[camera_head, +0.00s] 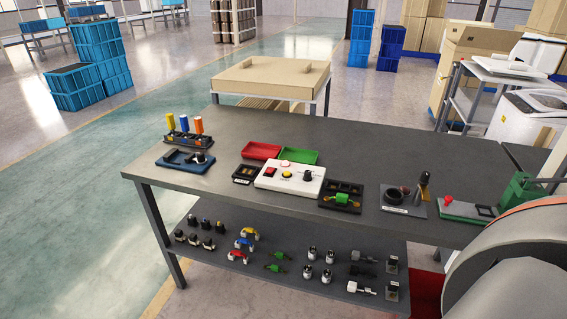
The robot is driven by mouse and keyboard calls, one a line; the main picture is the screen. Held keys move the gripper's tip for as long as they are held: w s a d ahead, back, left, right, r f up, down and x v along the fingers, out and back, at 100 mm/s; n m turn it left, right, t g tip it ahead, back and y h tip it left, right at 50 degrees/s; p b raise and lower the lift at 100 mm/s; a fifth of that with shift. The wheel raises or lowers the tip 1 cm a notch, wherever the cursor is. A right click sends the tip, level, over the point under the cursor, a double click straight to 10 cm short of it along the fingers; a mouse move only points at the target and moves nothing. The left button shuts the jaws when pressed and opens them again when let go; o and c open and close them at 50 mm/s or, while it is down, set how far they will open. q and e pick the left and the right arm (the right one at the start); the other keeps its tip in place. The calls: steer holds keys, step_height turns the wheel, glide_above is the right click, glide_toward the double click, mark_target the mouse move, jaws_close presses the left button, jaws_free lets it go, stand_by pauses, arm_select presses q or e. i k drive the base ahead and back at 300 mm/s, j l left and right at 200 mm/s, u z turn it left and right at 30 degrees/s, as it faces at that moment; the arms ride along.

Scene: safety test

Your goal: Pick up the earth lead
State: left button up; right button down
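No thing can be read as the earth lead by a label. A small green piece with yellow ends (342,198) sits in a black tray (329,205) on the grey table's front half, right of the white control panel. Two similar small green pieces lie on the lower shelf, one behind (278,255) and one in front (275,268). To their left on that shelf lie a yellow-and-white piece (250,233), a blue one (243,243) and a red one (238,256). Neither of my grippers is in view.
The grey table (300,134) also bears a white panel (307,187), red (261,150) and green (298,156) trays, and a blue tray (172,163) at left. The lower shelf (215,275) holds several small parts. The table's back part is clear.

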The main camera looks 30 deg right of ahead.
mark_target(341, 197)
steer(key=z, duration=1.45)
